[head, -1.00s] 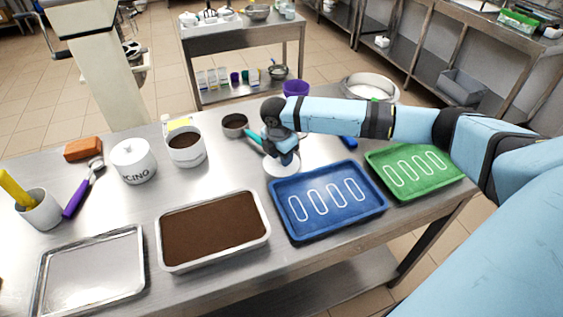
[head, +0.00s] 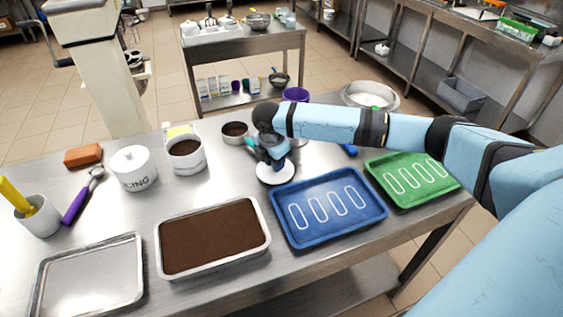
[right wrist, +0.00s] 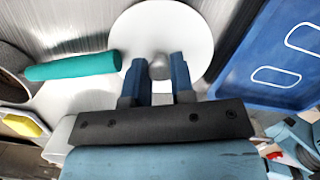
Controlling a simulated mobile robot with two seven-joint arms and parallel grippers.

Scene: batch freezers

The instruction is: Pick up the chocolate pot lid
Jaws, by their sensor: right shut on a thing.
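The chocolate pot lid (head: 275,174) is a flat white disc between the small pan and the blue tray. My right gripper (head: 277,163) is above it, fingers pointing down. In the right wrist view the two blue fingers (right wrist: 157,75) are shut on the lid's grey knob, with the white disc (right wrist: 185,32) beyond them. I cannot tell how far the lid is above the table. A white pot with dark brown content (head: 188,157), likely the chocolate pot, stands uncovered to the left. My left gripper is not in view.
A small pan (head: 235,131) with a teal handle (right wrist: 75,66) is close on the lid's left. The blue tray (head: 330,228) is close on its right. A pan of brown filling (head: 213,236) is in front. A lidded white pot (head: 133,168) stands further left.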

